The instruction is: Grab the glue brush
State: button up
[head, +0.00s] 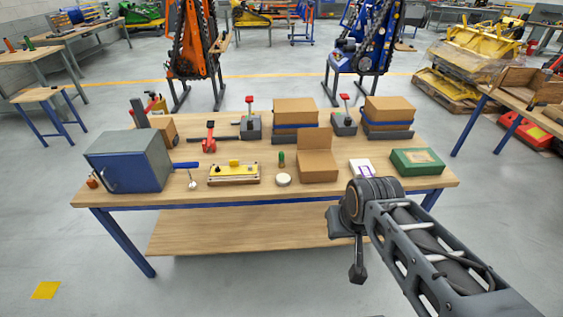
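I cannot tell for sure which thing is the glue brush. A small upright thing with a green handle (282,158) stands near the middle of the wooden workbench (240,195), just behind a round white tin or disc (283,180); it may be the brush. Its lower end is too small to make out. My gripper (357,270) hangs in front of the bench's right front edge, apart from everything on it. It is dark and small, and its fingers cannot be made out.
A blue-grey box (130,162) stands at the bench's left, beside a blue-handled thing (186,165). A yellow-topped block (234,173), an open cardboard box (317,165), a white packet (361,168) and a green box (416,162) line the front. Clamps and cartons stand behind.

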aim_at(280, 164)
jog(key=z, duration=0.2)
jog(key=i, duration=1.25)
jog(key=u, duration=2.15)
